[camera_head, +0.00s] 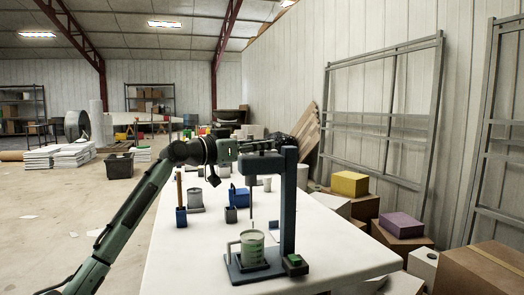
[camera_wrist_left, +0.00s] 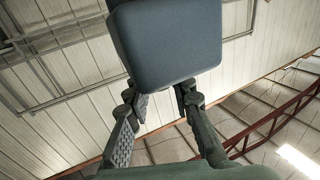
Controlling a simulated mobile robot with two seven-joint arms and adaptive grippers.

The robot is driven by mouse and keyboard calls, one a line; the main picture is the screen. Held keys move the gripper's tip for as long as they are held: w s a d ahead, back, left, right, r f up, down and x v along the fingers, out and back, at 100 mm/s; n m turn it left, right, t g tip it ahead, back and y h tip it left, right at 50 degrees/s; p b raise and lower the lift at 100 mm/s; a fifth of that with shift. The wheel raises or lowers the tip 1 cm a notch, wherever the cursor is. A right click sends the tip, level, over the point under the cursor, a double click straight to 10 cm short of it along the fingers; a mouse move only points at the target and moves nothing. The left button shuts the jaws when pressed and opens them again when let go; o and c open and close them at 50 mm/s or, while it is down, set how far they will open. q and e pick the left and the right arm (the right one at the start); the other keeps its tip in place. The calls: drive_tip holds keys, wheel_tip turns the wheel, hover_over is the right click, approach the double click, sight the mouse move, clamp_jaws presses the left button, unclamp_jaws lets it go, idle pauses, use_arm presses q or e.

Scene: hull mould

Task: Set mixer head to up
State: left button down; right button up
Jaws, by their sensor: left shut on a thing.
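The mixer is a dark blue stand with an upright column (camera_head: 289,205) near the table's front. Its mixer head (camera_head: 262,166) juts left from near the column's top. A thin rod hangs from the head toward a cup with green on it (camera_head: 252,248) on the mixer base. My left gripper (camera_head: 240,147) is at the head. In the left wrist view the mixer head (camera_wrist_left: 170,45) is a rounded dark blue block, and my left gripper (camera_wrist_left: 160,98) is shut on it, one finger at each side. The finger contact is partly hidden. My right gripper is out of view.
The white table (camera_head: 200,270) also holds a blue holder (camera_head: 181,217), a grey container (camera_head: 195,200), a blue bin (camera_head: 239,197) and a small dark box (camera_head: 231,214). Cardboard boxes (camera_head: 485,270) stand on the right. The table's front left is clear.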

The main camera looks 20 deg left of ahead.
use_arm(q)
drive_tip(key=shift+a+r, duration=0.15)
drive_tip(key=shift+r, duration=0.45)
drive_tip(key=c, duration=1.5)
unclamp_jaws()
drive_tip(key=shift+o, duration=1)
drive_tip(key=shift+f, duration=0.25)
drive_tip(key=v, duration=1.2)
drive_tip(key=shift+f, duration=0.1)
